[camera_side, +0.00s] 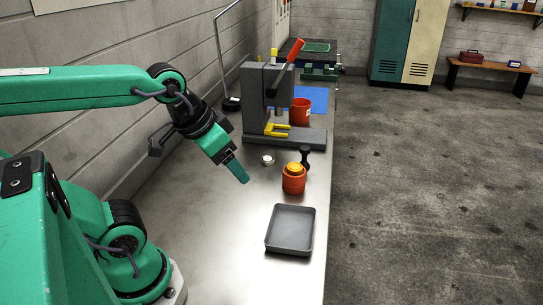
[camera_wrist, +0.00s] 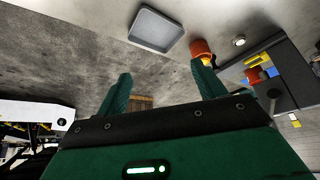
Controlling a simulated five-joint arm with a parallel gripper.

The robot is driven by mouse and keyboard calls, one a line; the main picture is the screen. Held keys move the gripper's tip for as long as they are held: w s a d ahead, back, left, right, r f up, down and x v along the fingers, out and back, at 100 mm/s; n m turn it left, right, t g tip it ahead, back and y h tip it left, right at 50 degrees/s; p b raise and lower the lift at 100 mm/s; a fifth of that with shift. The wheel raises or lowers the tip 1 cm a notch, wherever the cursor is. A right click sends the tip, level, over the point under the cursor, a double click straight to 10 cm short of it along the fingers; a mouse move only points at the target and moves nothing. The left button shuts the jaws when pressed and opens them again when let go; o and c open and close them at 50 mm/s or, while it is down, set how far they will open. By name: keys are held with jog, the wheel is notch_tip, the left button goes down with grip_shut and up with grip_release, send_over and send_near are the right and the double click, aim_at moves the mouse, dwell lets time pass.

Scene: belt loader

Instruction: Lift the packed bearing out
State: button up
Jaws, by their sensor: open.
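A small orange pot (camera_side: 293,184) with a yellow top stands on the steel bench; whether a bearing sits inside it, I cannot tell. In the wrist view the orange pot (camera_wrist: 200,47) shows beyond the right finger, which partly overlaps its yellow part. A small silver ring (camera_side: 267,160), perhaps a bearing, lies on the bench left of and behind the pot; it also shows in the wrist view (camera_wrist: 239,40). My gripper (camera_side: 239,173) is open and empty, above the bench and left of the pot. Both fingers show in the wrist view (camera_wrist: 162,86).
A dark grey tray (camera_side: 290,249) lies in front of the pot. A black-knobbed part (camera_side: 305,157) stands just behind the pot. A grey press (camera_side: 253,92) with a red-handled lever and yellow fork stands farther back, beside a red cup (camera_side: 301,111). The bench's right edge is close.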

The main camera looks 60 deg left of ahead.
jog(key=w+a+r+g, duration=0.1)
jog(key=w+a+r, duration=0.1)
jog(key=w, duration=0.5)
jog(key=n+g, duration=0.2)
jog(key=g, duration=0.3)
send_over(293, 167)
notch_tip(293, 167, down, 12)
jog(key=shift+f, duration=1.45)
jog(key=shift+d+f, duration=0.1)
jog(key=shift+f, duration=2.5)
